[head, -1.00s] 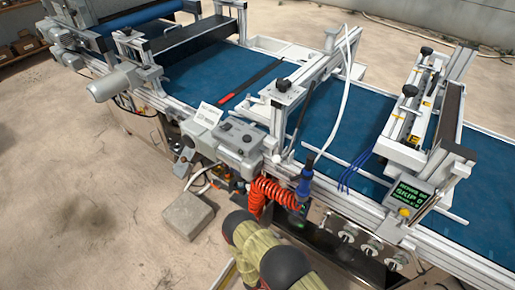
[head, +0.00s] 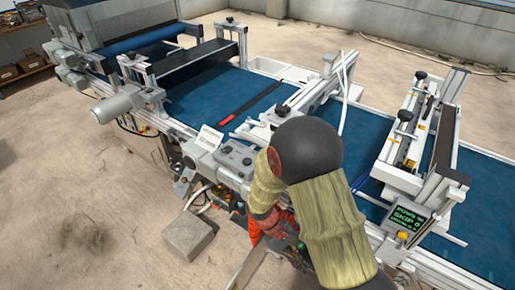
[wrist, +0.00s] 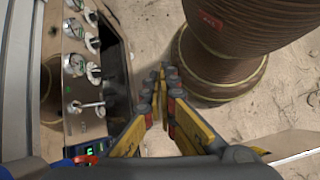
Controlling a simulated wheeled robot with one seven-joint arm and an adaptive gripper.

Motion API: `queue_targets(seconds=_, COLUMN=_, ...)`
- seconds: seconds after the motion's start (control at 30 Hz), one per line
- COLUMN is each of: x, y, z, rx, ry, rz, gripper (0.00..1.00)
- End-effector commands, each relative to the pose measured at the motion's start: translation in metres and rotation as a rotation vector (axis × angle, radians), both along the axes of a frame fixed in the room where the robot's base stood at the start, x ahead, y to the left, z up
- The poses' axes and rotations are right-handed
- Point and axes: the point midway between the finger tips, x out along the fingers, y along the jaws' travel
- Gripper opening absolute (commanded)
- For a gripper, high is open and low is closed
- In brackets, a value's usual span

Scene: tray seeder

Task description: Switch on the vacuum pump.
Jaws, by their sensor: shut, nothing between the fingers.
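I cannot pick out the vacuum pump or its switch for certain. My gripper (wrist: 161,82), with yellow fingers and dark pads, is shut and empty. It is to the right of the panel, over the floor, apart from the fittings in the picture. In the head view my arm hides the gripper and the machine's front there.
The tray seeder's blue belt (head: 205,97) runs across the head view. A grey control box (head: 236,158) sits on its front edge, above an orange coiled hose (head: 270,226). A grey block (head: 187,235) lies on the floor. A green-lit screen (head: 408,216) is at right. The floor at left is clear.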

Motion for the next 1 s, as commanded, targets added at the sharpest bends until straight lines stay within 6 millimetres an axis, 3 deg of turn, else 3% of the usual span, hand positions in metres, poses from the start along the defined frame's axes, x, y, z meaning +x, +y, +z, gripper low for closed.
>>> queue_targets(seconds=0.03, x=0.000, y=0.002, z=0.020, rx=0.029, ry=-0.036, rz=-0.036, gripper=0.00)
queue_targets(seconds=0.1, x=-0.002, y=0.004, z=0.043, rx=0.068, ry=-0.080, rz=-0.088, gripper=0.00)
queue_targets(seconds=0.4, x=-0.017, y=0.009, z=0.136, rx=0.230, ry=-0.274, rz=-0.285, gripper=0.00)
queue_targets(seconds=1.0, x=-0.063, y=-0.008, z=0.295, rx=0.502, ry=-0.710, rz=-0.552, gripper=0.00)
